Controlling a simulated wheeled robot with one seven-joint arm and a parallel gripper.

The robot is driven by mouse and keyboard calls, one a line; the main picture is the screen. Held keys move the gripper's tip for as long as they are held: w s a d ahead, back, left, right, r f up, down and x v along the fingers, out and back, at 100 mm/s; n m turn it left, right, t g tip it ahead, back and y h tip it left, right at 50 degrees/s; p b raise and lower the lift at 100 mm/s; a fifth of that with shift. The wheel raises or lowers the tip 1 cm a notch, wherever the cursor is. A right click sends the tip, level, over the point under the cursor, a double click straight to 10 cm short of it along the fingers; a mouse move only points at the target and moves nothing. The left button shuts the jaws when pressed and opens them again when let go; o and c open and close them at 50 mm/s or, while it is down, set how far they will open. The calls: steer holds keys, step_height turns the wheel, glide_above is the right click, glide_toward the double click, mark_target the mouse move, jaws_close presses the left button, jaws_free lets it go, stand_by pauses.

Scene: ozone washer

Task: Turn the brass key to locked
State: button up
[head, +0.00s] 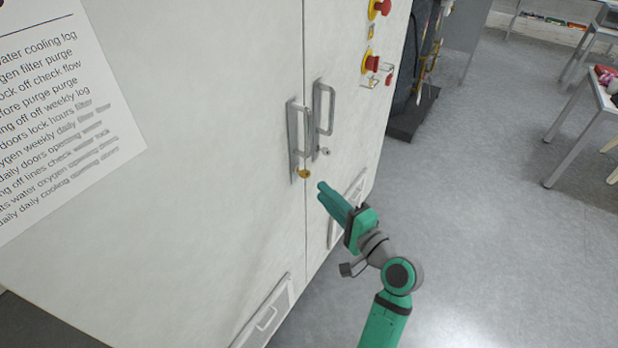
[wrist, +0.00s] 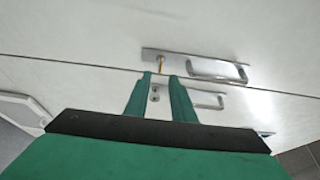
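The brass key (head: 304,173) sits at the lower end of the left door's metal handle plate (head: 293,128). In the wrist view the brass key (wrist: 161,68) is a thin upright sliver at the end of the plate (wrist: 178,56). My gripper (head: 321,187) is just right of and below the key in the head view, apart from it. In the wrist view my gripper (wrist: 160,76) has a gap between its green fingers, with the key just beyond the tips, in line with the gap. Nothing is held. The key's exact angle is too small to tell.
A silver-coloured lock or key (head: 325,151) sits below the right door's handle (head: 324,105), close to the brass key. Red knobs (head: 371,62) are higher on the cabinet. The floor (head: 470,220) to the right is clear; a table (head: 600,95) stands farther off.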

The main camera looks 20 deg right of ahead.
mark_target(305, 174)
steer(key=x, duration=0.8)
steer(key=shift+s, duration=0.15)
jaws_close()
